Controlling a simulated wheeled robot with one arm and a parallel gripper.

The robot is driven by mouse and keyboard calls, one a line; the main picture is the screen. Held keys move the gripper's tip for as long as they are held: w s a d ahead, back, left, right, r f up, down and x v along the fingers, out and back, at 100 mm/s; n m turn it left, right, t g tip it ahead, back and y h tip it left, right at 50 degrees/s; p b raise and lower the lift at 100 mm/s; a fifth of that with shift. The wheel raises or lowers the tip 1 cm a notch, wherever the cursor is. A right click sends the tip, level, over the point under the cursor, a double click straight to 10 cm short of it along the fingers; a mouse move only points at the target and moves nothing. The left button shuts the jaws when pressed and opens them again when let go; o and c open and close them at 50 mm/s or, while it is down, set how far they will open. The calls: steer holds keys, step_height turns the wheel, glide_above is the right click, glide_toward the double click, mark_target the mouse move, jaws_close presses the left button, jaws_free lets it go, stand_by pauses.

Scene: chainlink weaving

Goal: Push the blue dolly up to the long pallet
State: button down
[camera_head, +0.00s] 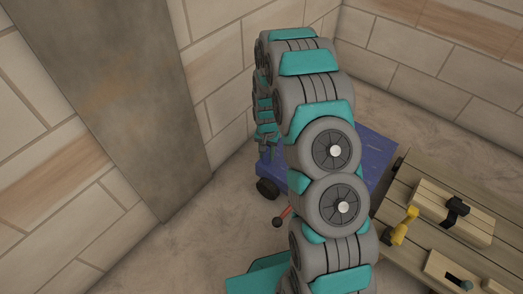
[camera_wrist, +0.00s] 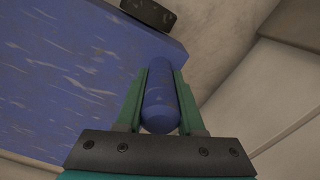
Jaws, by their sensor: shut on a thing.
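The blue dolly (camera_head: 376,152) stands on the floor behind my arm, which hides its middle. In the wrist view its scuffed blue deck (camera_wrist: 65,75) fills the left side. My gripper (camera_wrist: 162,78) is shut on the dolly's blue upright handle (camera_wrist: 159,108), with one green finger on each side. In the head view the gripper is small and partly hidden near the dolly's left end. A slatted wooden platform (camera_head: 385,214), which may be the long pallet, lies at the lower right, close to the dolly's right side; my arm hides part of the space between.
A wooden block with a black clamp (camera_head: 455,210) and a yellow tool (camera_head: 402,228) sit on the platform. A grey pillar (camera_head: 125,90) and a block wall (camera_head: 225,70) stand at the left. Bare floor (camera_head: 205,235) shows at lower left.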

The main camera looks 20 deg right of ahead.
steer(key=c, duration=0.5)
jaws_free()
steer(key=shift+r, duration=0.15)
steer(key=shift+r, duration=3.75)
